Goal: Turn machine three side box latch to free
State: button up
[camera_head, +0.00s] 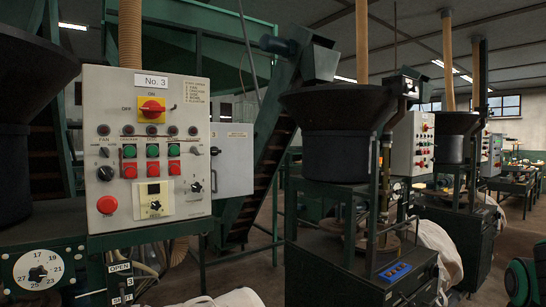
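The No. 3 control panel (140,215) stands upright at the left, with a "No. 3" label, a red and yellow rotary switch and several knobs and buttons. Beside its right edge is a smaller grey side box (235,165), partly hidden behind the panel. My gripper is not in view.
A dark hopper machine (345,170) stands in the middle, with another panel (411,143) to its right. A large black hopper (28,85) and a numbered dial (38,272) are at the left. A green and black object (520,282) is at the lower right. Some floor shows between the machines.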

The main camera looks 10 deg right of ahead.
aim_at(214, 151)
jog(key=z, duration=0.75)
jog(key=k, duration=0.7)
jog(key=u, duration=1.1)
jog(key=i, duration=1)
